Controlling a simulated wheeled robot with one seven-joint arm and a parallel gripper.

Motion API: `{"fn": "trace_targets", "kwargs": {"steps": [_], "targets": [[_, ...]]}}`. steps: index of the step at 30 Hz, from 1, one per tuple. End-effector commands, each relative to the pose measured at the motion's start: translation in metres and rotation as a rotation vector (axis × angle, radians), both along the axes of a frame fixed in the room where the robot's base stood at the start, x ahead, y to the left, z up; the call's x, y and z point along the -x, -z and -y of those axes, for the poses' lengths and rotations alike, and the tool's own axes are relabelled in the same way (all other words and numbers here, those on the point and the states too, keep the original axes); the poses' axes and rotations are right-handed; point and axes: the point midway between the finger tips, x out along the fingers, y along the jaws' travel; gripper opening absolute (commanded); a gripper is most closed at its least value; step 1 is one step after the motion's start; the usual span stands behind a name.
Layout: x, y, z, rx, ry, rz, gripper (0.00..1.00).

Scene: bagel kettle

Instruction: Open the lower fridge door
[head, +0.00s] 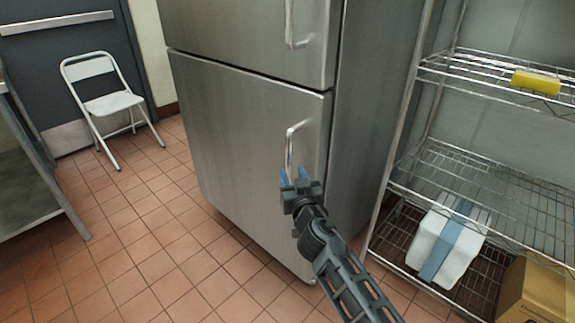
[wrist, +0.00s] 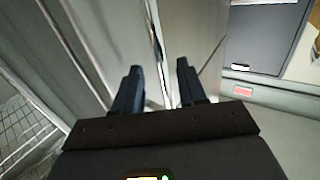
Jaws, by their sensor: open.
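The stainless steel fridge's lower door (head: 240,140) is shut, flush below the upper door (head: 240,35). Its handle (head: 290,148) is a vertical metal bar near the door's right edge. My gripper (head: 293,175) is at the lower part of this handle, its blue-tipped fingers apart. In the wrist view my gripper (wrist: 159,70) is open, with a finger on each side and fridge surfaces beyond. The handle's lower end is hidden by my gripper in the head view. I cannot tell whether the fingers touch the handle.
A wire shelf rack (head: 400,190) stands close on the right, holding a white-and-blue package (head: 450,240), a cardboard box (head: 540,290) and a yellow item (head: 536,82). A white folding chair (head: 108,103) and metal table (head: 35,185) are at left. The tiled floor (head: 150,240) before the door is clear.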

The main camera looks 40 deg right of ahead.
Motion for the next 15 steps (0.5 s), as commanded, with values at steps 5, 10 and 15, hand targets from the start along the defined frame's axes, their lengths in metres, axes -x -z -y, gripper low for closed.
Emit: {"fn": "trace_targets", "kwargs": {"steps": [5,10,15], "targets": [[-0.024,-0.001,0.014,0.001,-0.001,0.0,0.41],[-0.037,0.0,0.023,0.0,-0.001,0.0,0.41],[-0.042,0.0,0.025,0.0,-0.002,0.0,0.41]]}}
